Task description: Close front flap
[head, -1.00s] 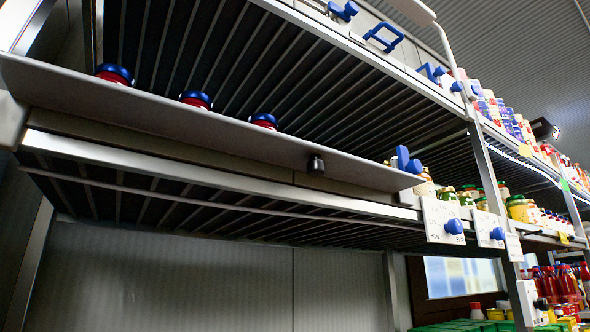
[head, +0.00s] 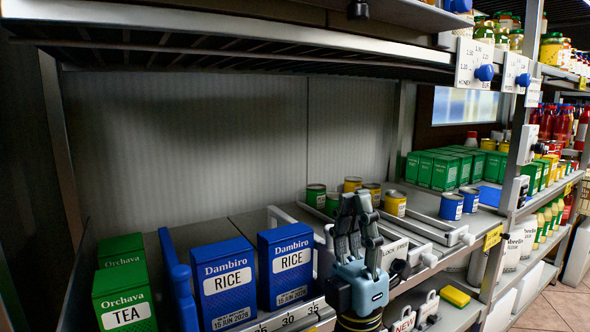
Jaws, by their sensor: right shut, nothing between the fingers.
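The front flap (head: 415,13) is the long grey panel at the front of the upper shelf. Only its lower right part shows at the top edge of the head view, and a black knob (head: 358,10) hangs from it. The rest of the flap is out of view. My right gripper (head: 357,205) points up in front of the lower shelf, well below the flap and apart from it. Its fingers are shut and empty. My left gripper is not in view.
Blue rice boxes (head: 284,268) and green tea boxes (head: 124,290) stand on the lower shelf to the left. Several cans (head: 395,203) and white sliding rails (head: 425,232) are behind and right of my gripper. A price-label plate (head: 475,64) with a blue knob juts from the upper shelf.

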